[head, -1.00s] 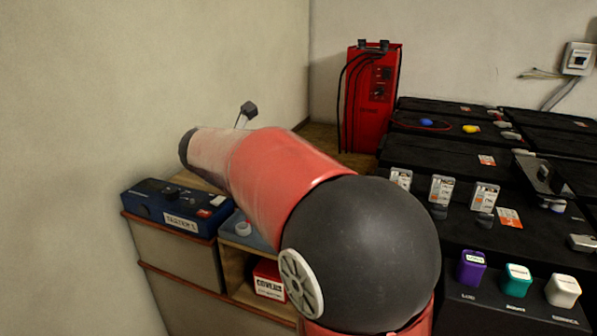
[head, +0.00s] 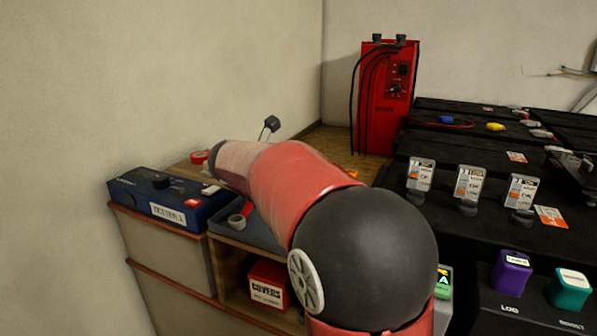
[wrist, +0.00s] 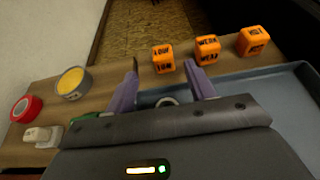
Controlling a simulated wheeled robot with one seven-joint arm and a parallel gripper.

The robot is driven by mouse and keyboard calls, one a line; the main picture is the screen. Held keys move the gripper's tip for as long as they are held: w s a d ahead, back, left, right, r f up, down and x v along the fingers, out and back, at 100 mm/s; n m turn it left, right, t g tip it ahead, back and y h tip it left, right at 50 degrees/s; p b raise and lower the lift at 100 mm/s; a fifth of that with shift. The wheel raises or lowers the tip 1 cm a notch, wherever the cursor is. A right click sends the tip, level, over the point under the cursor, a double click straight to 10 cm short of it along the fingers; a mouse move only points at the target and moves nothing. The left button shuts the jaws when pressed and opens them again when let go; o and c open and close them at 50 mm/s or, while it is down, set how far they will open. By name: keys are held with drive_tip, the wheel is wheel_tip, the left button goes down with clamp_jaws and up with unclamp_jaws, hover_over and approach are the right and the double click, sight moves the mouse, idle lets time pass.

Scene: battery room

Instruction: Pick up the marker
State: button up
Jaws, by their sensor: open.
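I cannot make out a marker for certain in either view. A small pale ring-like thing (wrist: 167,100) shows between the fingers, partly hidden by the gripper body. A bit of something green (wrist: 86,118) shows left of the left finger. In the head view my arm hides the gripper. A small red and white thing (head: 241,217) lies in the tray there, partly behind my arm.
Orange lettered cubes (wrist: 207,50) stand beyond the fingers. A red roll (wrist: 27,108), a yellow-topped round thing (wrist: 73,83) and a white plug-like block (wrist: 40,137) lie at left. A blue tester box (head: 160,200), red charger (head: 384,100) and black batteries (head: 440,180) surround my arm.

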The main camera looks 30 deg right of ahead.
drive_tip(key=x, duration=0.5)
drive_tip(key=shift+s+d+r+b, duration=0.1)
drive_tip(key=shift+s+d+b, duration=0.05)
drive_tip(key=shift+b, duration=0.15)
drive_tip(key=c, duration=1)
drive_tip(key=shift+c, duration=0.2)
drive_tip(key=shift+r, duration=0.15)
wheel_tip(320, 180, up, 20)
drive_tip(key=p, duration=0.7)
